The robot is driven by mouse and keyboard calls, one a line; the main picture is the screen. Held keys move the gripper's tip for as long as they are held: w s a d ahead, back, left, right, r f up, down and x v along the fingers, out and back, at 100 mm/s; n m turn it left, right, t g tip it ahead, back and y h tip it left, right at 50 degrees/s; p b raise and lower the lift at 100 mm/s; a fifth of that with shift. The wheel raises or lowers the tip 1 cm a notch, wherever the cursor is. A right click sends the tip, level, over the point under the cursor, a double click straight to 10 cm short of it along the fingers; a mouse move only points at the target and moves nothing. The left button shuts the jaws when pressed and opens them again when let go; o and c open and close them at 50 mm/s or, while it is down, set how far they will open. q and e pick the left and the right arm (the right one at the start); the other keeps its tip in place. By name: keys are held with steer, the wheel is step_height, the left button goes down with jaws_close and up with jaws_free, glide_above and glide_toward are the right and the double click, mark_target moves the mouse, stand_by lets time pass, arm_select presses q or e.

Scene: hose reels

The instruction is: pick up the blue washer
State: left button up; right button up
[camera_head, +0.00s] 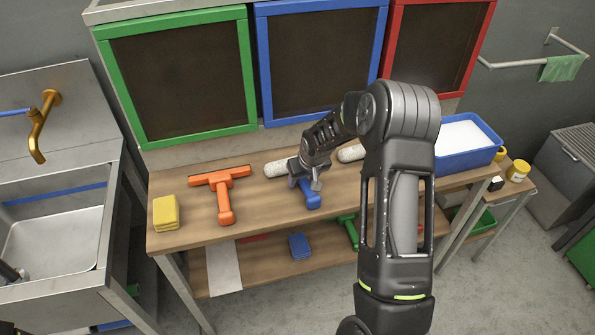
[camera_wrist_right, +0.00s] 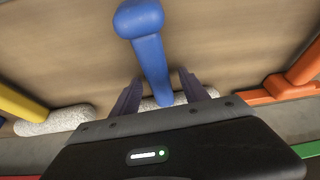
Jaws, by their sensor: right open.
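The blue washer has a blue handle (camera_head: 308,198) and a white fluffy head (camera_head: 275,169), and lies on the wooden table. In the wrist view its blue handle (camera_wrist_right: 152,62) runs between my fingers, with the white head (camera_wrist_right: 180,99) behind them. My right gripper (camera_head: 306,181) is open over the washer, its fingers (camera_wrist_right: 160,92) on either side of the handle near the head. Part of the washer is hidden under the gripper in the head view. My left gripper is not in view.
An orange squeegee (camera_head: 223,191) and a yellow sponge (camera_head: 166,213) lie left on the table. Another white head (camera_head: 351,153) lies right, partly behind my arm. A blue tub (camera_head: 468,149) stands at the right end. Framed boards (camera_head: 322,62) rise behind. A blue sponge (camera_head: 299,246) sits on the lower shelf.

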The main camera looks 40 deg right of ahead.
steer(key=shift+f+b, duration=0.2)
steer(key=shift+b, duration=0.15)
steer(key=shift+c, duration=0.4)
jaws_close()
stand_by(0.5)
